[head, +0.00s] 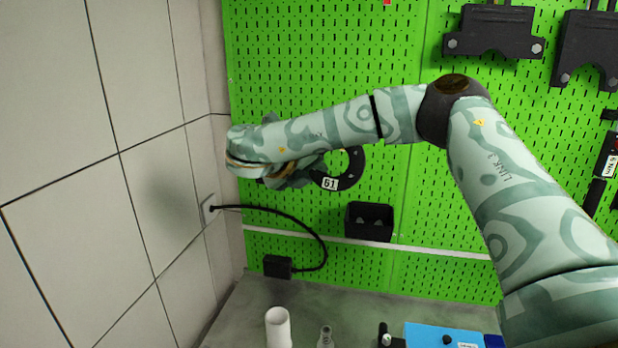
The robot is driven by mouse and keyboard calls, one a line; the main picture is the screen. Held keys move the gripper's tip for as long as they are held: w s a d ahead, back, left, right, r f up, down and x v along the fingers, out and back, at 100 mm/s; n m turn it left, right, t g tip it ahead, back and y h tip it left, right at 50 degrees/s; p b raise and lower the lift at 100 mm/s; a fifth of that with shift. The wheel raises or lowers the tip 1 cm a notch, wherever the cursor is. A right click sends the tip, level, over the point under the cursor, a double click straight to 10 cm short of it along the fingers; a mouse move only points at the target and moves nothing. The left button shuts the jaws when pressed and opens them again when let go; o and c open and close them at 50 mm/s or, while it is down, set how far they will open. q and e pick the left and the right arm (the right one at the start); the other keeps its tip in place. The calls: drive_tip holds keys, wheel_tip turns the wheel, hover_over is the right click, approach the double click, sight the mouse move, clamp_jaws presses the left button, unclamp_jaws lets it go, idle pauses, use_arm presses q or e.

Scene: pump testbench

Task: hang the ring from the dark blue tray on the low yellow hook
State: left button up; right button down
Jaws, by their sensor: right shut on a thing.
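A black ring (352,171) with a white tag reading 61 is in front of the green pegboard, at the end of my right arm. My right gripper (312,174) is shut on the ring's left side; my own wrist partly hides its fingers. The ring's open middle shows pegboard through it. The low yellow hook cannot be made out; my arm covers part of the board. A dark blue edge (494,341), perhaps of the dark blue tray, shows at the bottom right, mostly out of frame. My left gripper is not in view.
A black bin (370,221) hangs on the pegboard (290,60) below and right of the ring. A black cable (300,226) runs from the wall to a black box (277,266). A white cylinder (278,327) and a light blue item (440,335) are on the grey bench (300,290).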

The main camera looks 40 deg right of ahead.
drive_tip(key=w+d+f+b, duration=0.1)
drive_tip(key=w+d+b, duration=0.1)
drive_tip(key=w+d, duration=0.2)
drive_tip(key=shift+w+d+f, duration=0.15)
drive_tip(key=shift+w+d, duration=0.1)
drive_tip(key=shift+d, duration=0.45)
idle(0.3)
idle(0.3)
drive_tip(key=c, duration=1)
unclamp_jaws()
drive_tip(key=shift+f, duration=0.1)
